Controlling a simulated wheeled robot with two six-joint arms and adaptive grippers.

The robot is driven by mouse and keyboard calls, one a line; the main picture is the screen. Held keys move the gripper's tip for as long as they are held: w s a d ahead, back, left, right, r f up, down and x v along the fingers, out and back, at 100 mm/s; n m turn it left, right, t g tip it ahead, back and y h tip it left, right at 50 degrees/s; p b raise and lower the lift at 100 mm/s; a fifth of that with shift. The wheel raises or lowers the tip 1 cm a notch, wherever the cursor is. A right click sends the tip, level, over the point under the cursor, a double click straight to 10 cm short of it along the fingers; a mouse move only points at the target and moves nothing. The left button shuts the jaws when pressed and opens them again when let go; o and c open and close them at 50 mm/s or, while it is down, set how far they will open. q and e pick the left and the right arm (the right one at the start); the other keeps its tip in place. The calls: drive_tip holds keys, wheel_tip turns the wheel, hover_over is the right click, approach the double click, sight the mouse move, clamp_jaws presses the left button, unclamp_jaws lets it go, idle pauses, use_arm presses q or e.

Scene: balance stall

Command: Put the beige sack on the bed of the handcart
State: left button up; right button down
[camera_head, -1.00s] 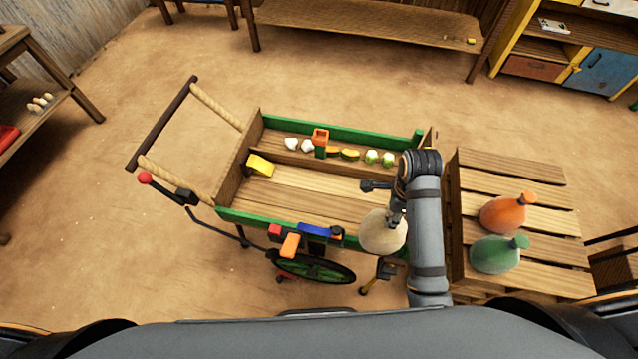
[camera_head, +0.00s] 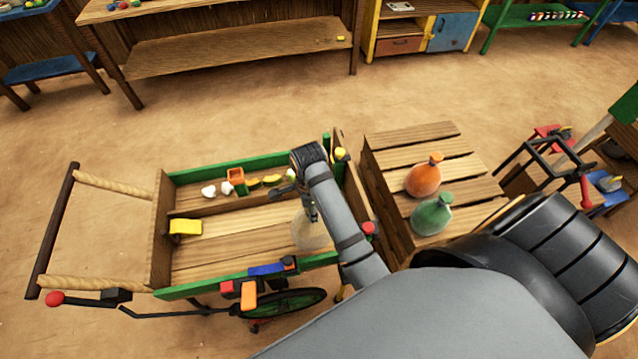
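The beige sack (camera_head: 308,232) is over the right part of the handcart's bed (camera_head: 235,235), inside the green side rails. I cannot tell whether its underside touches the boards. My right gripper (camera_head: 310,212) comes from above and is shut on the top of the sack; its fingertips are small and partly hidden by my arm. The handcart has a green-edged wooden box, rope-wrapped handles at the left and a wheel (camera_head: 285,303) at the near side. My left gripper is not in view.
A yellow block (camera_head: 185,227) lies at the bed's left end. An orange box (camera_head: 237,178) and several small vegetables line the far strip. An orange sack (camera_head: 423,178) and a green sack (camera_head: 432,215) stand on a slatted crate (camera_head: 410,140) to the right. The bed's middle is clear.

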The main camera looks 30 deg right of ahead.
sight(297, 211)
drive_tip(key=w, duration=0.1)
drive_tip(key=w+a+f, duration=0.1)
drive_tip(key=w, duration=0.1)
drive_tip(key=w+a+f, duration=0.1)
drive_tip(key=shift+w+a+f, duration=0.15)
drive_tip(key=shift+w+a, duration=0.05)
drive_tip(key=shift+w, duration=0.2)
drive_tip(key=w+a+f, duration=0.1)
drive_tip(key=w+f, duration=0.3)
drive_tip(key=f, duration=0.4)
drive_tip(key=shift+a+f, duration=0.25)
drive_tip(key=shift+a, duration=0.15)
drive_tip(key=c, duration=1.3)
unclamp_jaws()
drive_tip(key=shift+s+f, duration=0.15)
drive_tip(key=shift+f, duration=0.05)
drive_tip(key=o, duration=0.5)
drive_tip(key=shift+r, duration=0.1)
